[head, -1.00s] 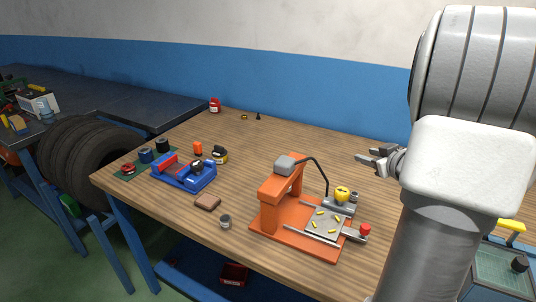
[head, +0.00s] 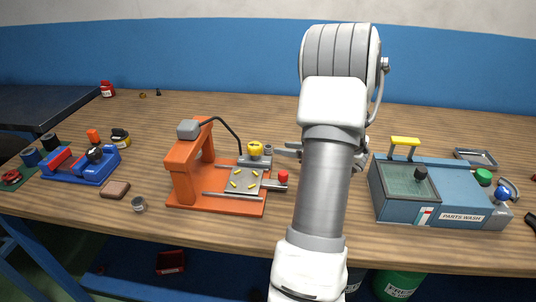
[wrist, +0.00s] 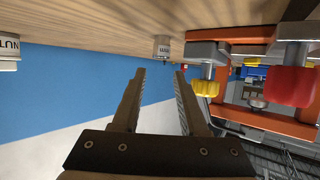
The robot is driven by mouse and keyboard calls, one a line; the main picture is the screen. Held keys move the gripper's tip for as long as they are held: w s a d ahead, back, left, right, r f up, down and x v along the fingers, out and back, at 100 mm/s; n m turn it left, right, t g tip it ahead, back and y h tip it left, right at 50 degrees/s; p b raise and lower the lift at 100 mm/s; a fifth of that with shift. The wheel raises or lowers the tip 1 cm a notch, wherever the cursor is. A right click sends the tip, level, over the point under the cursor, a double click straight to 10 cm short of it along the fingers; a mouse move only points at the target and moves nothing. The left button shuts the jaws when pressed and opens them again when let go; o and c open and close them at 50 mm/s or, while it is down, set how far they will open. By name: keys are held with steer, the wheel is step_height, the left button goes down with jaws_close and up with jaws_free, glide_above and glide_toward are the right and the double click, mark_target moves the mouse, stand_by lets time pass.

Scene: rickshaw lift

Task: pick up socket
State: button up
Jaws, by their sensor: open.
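A small grey metal cylinder (head: 267,150), which looks like the socket, stands on the table just behind the orange press, beside its yellow knob. It also shows in the wrist view (wrist: 162,47), beyond and between the fingertips, with a label on its side. My gripper (head: 279,150) is at the right of this cylinder in the head view, its fingers pointing left. In the wrist view my gripper (wrist: 160,76) is open, with nothing between its fingers. Another grey cylinder (head: 138,203) stands near the table's front edge, left of the press.
The orange press (head: 183,180) with yellow (wrist: 203,87) and red (wrist: 292,86) knobs stands close beside my gripper. A blue parts washer (head: 440,200) is at the right. A second labelled cylinder (wrist: 8,52) is at the wrist view's left edge. The table behind the press is mostly clear.

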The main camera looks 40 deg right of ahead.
mark_target(269, 147)
steer(key=shift+x, duration=1.1)
steer(key=x, duration=0.2)
steer(key=b+x, duration=0.1)
steer(key=x, duration=0.1)
steer(key=shift+a+f+b, duration=0.1)
steer(key=shift+f+b, duration=0.2)
steer(key=shift+w, duration=0.45)
steer(key=shift+c, duration=0.3)
jaws_close()
